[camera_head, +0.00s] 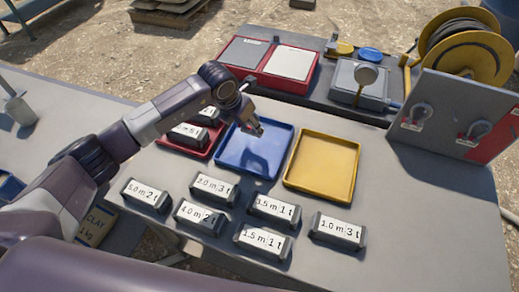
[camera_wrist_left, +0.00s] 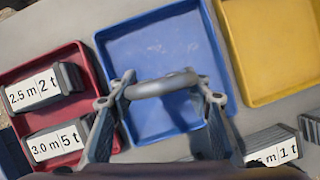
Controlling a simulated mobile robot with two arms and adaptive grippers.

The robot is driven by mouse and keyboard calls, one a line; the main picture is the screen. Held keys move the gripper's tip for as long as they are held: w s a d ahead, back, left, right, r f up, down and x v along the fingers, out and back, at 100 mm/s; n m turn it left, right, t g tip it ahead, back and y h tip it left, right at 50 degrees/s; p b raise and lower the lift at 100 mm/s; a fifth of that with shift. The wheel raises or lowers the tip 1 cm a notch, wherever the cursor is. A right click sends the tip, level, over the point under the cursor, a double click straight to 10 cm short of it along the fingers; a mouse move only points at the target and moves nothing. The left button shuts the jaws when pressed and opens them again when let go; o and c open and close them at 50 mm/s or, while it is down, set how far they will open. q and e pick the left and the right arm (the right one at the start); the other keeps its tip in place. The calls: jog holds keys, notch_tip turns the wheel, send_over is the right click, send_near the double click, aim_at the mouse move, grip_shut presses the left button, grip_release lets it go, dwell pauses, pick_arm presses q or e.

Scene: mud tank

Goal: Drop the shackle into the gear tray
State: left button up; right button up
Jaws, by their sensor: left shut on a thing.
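My left gripper (camera_head: 256,125) hangs above the blue tray (camera_head: 274,138). In the left wrist view the left gripper (camera_wrist_left: 160,97) is shut on a grey curved metal piece, the shackle (camera_wrist_left: 163,84), which spans between its fingers. Behind the shackle lies the empty floor of the blue tray (camera_wrist_left: 156,48). The red tray (camera_head: 167,142) to its left holds several labelled blocks. The yellow tray (camera_head: 323,161) to its right is empty. No tray shows a readable name, so I cannot tell which is the gear tray. My right gripper is not in view.
Several labelled blocks, such as one marked 1.0 m 3 t (camera_head: 338,232), stand in front of the trays. An upright panel (camera_head: 450,118) with metal fittings stands at the right. A yellow hose reel (camera_head: 466,48) is behind it. The table's right front is clear.

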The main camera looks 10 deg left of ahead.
aim_at(248, 131)
pick_arm(q)
jog(key=shift+f+b, duration=0.55)
jog(key=shift+f, duration=0.95)
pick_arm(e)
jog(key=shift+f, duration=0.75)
pick_arm(q)
jog(key=o, duration=1.4)
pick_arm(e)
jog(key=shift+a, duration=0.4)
pick_arm(q)
jog(key=shift+a+r, duration=0.1)
jog(key=shift+r, duration=0.1)
jog(key=v, duration=1.1)
jog(key=shift+s+r, duration=0.2)
jog(key=shift+r, duration=0.05)
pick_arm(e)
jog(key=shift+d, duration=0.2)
